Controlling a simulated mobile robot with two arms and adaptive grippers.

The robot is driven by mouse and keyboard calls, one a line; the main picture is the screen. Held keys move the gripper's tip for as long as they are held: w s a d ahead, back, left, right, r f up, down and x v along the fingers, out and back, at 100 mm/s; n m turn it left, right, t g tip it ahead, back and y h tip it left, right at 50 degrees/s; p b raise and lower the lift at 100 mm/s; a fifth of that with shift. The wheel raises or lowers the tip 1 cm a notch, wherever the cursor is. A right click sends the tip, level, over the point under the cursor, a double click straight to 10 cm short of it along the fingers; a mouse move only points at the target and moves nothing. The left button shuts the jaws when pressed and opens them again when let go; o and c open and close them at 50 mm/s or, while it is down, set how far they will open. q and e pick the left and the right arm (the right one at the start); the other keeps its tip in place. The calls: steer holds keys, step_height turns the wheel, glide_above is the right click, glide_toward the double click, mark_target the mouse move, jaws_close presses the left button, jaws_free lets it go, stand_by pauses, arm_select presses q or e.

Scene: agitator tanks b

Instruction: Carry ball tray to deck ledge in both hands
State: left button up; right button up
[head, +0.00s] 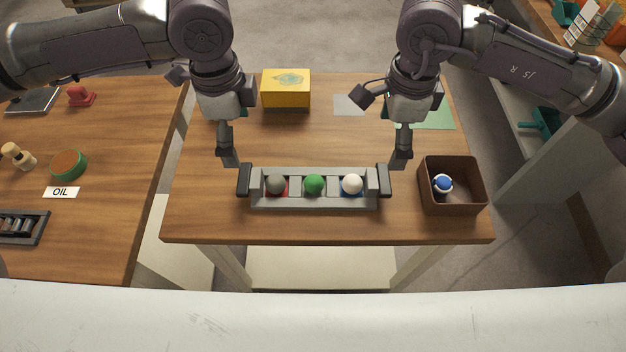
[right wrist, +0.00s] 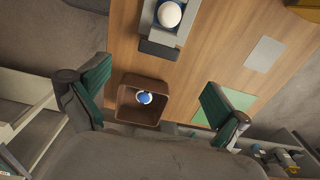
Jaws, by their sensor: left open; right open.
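The grey ball tray (head: 314,203) lies level on the wooden table and holds a grey ball (head: 276,184), a green ball (head: 314,184) and a white ball (head: 352,184) in a row. It has a black handle at each end. My left gripper (head: 228,157) is open and empty, just outside and behind the left handle. My right gripper (head: 401,157) is open and empty, just outside and behind the right handle. In the right wrist view, nothing is between its green-padded fingers (right wrist: 157,88); the tray's end shows beyond them. I cannot tell which surface is the deck ledge.
A brown box (head: 465,208) with a blue-and-white ball (head: 442,184) stands close right of the tray. A yellow box (head: 286,88) stands behind. A separate table (head: 110,130) is at the left, across a gap. A pale scuffed surface (head: 310,320) spans the bottom.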

mark_target(251, 178)
arm_select(q)
step_height(251, 178, down, 14)
steer(key=shift+w+r, duration=0.1)
steer(key=shift+w, duration=0.05)
arm_select(e)
step_height(251, 178, down, 14)
steer(key=shift+w+r, duration=0.1)
steer(key=shift+w, duration=0.05)
arm_select(q)
steer(key=c, duration=1.7)
arm_select(e)
steer(key=c, duration=1.7)
